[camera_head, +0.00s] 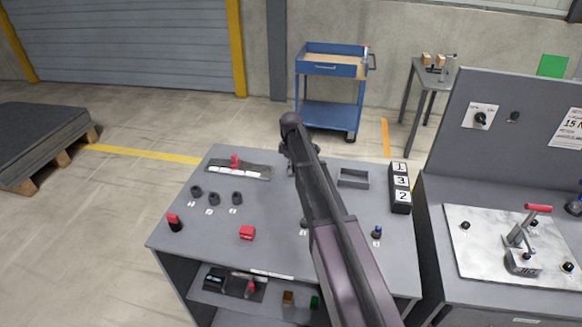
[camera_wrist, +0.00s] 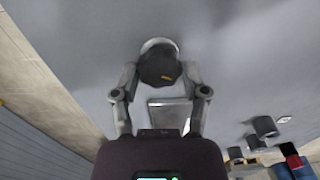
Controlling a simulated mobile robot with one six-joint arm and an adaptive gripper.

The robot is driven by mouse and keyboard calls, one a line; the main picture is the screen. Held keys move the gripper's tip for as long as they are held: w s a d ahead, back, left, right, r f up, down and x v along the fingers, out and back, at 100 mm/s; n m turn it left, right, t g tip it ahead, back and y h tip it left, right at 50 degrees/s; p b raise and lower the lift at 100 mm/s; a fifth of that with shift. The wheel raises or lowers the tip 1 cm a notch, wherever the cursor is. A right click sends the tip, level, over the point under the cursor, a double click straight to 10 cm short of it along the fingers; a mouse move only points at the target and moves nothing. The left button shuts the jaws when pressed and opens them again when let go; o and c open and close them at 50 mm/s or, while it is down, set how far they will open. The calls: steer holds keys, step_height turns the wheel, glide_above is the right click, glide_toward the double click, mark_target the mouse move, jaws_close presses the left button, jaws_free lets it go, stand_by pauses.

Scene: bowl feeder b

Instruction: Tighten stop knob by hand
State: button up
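A dark round knob (camera_wrist: 158,68) with a small yellow mark sits on a pale round piece in the wrist view; I take it for the stop knob. My gripper (camera_wrist: 160,72) has its two fingers spread, one on each side of the knob. The fingertips are very close to its sides, and I cannot tell whether they touch it. In the head view my arm crosses the grey workbench (camera_head: 268,215) and hides most of the gripper and the knob.
On the bench are a red block (camera_head: 247,232), several dark cylinders, a grey open tray (camera_head: 353,179) and a black numbered block (camera_head: 400,188). A panel station with a red-handled clamp (camera_head: 524,240) stands at right. A blue cart (camera_head: 331,90) stands behind.

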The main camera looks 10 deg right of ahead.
steer(key=c, duration=0.4)
steer(key=shift+c, duration=0.2)
steer(key=shift+m, duration=0.5)
steer(key=m, duration=0.2)
steer(key=shift+m, duration=0.4)
steer(key=m, duration=0.4)
steer(key=shift+m, duration=0.3)
steer(key=m, duration=0.8)
steer(key=shift+m, duration=0.3)
